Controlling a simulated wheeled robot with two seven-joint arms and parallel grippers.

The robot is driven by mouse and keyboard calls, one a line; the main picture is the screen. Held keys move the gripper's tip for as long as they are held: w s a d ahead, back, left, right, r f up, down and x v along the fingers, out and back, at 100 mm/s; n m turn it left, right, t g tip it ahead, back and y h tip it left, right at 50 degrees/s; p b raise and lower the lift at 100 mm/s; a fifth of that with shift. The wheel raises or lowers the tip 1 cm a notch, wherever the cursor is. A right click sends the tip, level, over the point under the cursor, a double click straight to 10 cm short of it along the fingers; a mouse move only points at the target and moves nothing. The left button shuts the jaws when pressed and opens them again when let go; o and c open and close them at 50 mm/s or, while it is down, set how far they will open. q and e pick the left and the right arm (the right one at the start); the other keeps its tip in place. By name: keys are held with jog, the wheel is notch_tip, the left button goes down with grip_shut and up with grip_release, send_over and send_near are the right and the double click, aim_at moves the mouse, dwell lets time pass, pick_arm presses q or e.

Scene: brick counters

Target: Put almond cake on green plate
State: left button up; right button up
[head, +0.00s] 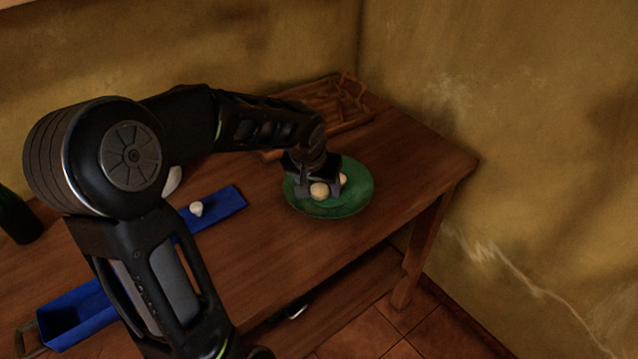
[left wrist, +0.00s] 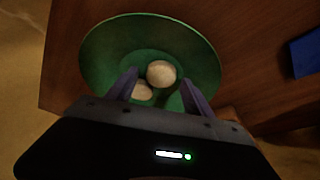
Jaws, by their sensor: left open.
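The green plate (head: 350,203) lies on the wooden table near its right end, and it fills the upper part of the left wrist view (left wrist: 100,48). Two pale round cakes rest on the plate. One cake (head: 319,191) is nearer in the head view, and the other cake (head: 342,179) is just behind it. In the left wrist view one cake (left wrist: 161,74) shows whole and the other (left wrist: 141,91) is partly hidden by my gripper. My left gripper (head: 320,192) is open, low over the plate, with its fingers around the cakes. I cannot tell which cake is the almond one.
A blue tray (head: 232,201) with a small white item (head: 196,209) lies left of the plate. A wooden rack (head: 340,100) stands behind. A blue bin (head: 75,318) and a dark bottle (head: 17,215) are at left. The table's right end is clear.

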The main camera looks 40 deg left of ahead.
pick_arm(q)
jog(key=shift+r, duration=0.25)
jog(key=v, duration=1.1)
jog(key=shift+s+r, duration=0.25)
jog(key=shift+r, duration=0.05)
jog(key=shift+d, duration=0.1)
